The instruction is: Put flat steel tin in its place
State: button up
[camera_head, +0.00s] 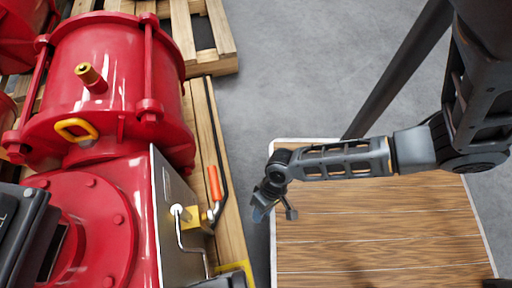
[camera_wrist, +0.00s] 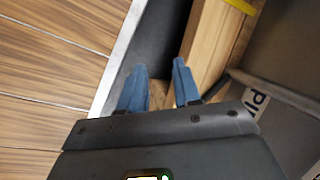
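I cannot make out a flat steel tin in either view. My gripper (camera_head: 272,208) is over the left edge of the wood-topped table (camera_head: 380,225) in the head view, pointing down. In the wrist view, the two blue fingertips of my gripper (camera_wrist: 160,84) stand apart with nothing between them. Below them are the table's pale edge (camera_wrist: 118,62), a dark gap and a wooden beam (camera_wrist: 212,40).
The red valve actuator (camera_head: 120,50) stands on wooden pallets (camera_head: 205,40) at the left. A grey metal panel (camera_head: 170,215) and an orange-handled lever (camera_head: 214,183) are on its near side. The visible tabletop is bare. Grey floor (camera_head: 300,60) is open at the back.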

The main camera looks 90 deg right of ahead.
notch_tip(320, 180, up, 39)
jog(key=w+n+t+h, duration=0.1)
jog(key=n+t+h, duration=0.3)
jog(key=n+t, duration=0.5)
jog(key=d+t, duration=0.1)
jog(key=t, duration=0.2)
jog(key=shift+w+n+t, duration=0.3)
jog(key=shift+w, duration=0.1)
jog(key=shift+a, duration=0.1)
